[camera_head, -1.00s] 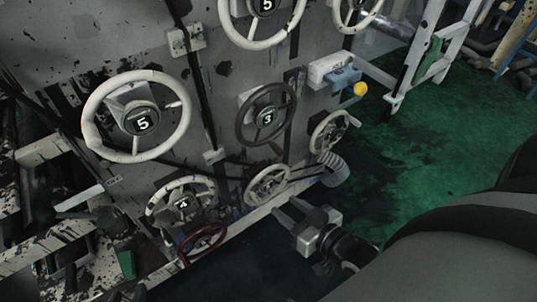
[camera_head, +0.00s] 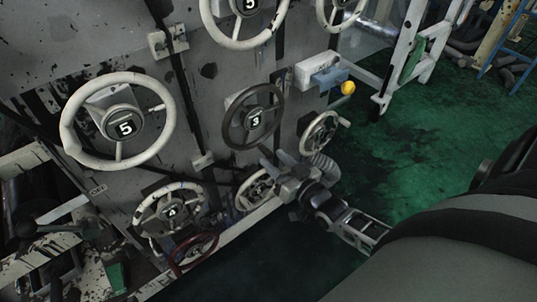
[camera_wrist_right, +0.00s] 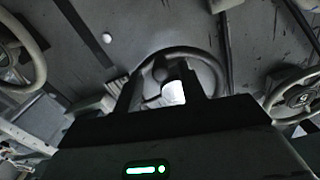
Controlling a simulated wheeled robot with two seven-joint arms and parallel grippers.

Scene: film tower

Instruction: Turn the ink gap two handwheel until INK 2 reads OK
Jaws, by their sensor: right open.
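Several handwheels sit on the grey machine panel in the head view. None carries a readable ink gap name, and no INK 2 reading shows. My right gripper (camera_head: 274,164) is open, below the dark wheel marked 3 (camera_head: 233,133) and in front of a small white wheel (camera_head: 243,203), partly covering it. My left gripper is not in view.
A red wheel (camera_head: 181,268) is low down. Another small white wheel (camera_head: 309,139) and a yellow knob (camera_head: 348,88) are right. Green floor (camera_head: 400,165) is open.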

